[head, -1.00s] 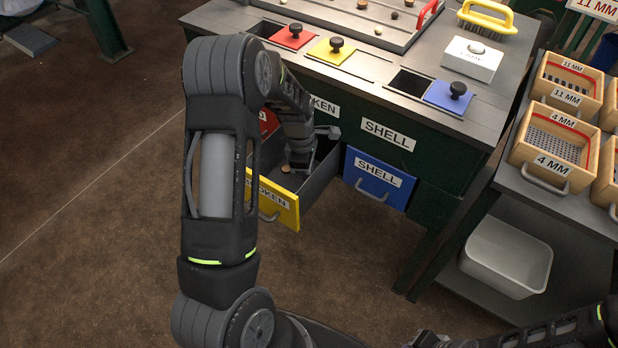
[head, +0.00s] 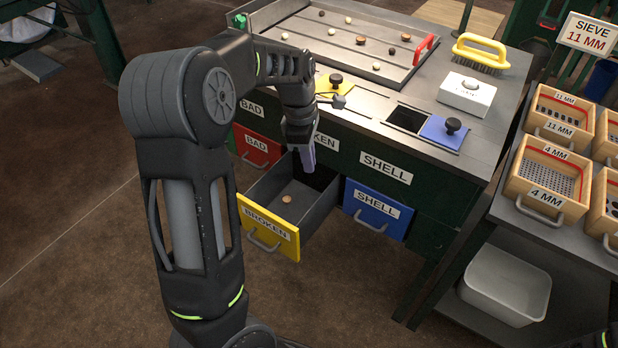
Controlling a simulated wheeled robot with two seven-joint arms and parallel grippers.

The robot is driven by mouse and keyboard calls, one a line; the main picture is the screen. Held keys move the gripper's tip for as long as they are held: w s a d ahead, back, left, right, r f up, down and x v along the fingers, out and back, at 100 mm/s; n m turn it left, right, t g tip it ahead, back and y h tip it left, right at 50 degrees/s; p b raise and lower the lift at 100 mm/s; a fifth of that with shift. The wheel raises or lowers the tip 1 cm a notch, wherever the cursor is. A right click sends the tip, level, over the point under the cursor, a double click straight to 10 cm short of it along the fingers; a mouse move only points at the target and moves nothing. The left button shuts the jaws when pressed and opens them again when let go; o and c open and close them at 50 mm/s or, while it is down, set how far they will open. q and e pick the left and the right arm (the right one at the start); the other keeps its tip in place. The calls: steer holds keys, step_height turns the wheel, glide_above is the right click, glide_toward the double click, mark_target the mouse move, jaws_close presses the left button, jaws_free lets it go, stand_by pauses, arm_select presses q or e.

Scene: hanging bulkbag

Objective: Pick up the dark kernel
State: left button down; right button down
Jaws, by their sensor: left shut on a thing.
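The yellow-fronted BROKEN drawer (head: 268,229) is pulled open under the bench. A light brown kernel (head: 287,199) lies on its floor. My left gripper (head: 309,168) points down over the back part of this drawer, clear of its floor. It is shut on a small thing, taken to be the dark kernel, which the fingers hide. My right gripper is out of view.
A sorting tray (head: 385,62) with several light and dark kernels lies on the bench. A blue lid (head: 440,134) lies beside an open slot. Wooden sieves (head: 553,183) stand at right.

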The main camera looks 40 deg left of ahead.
arm_select(q)
step_height(320, 180, up, 9)
steer(key=shift+p, duration=0.4)
steer(key=shift+f, duration=0.1)
stand_by(0.3)
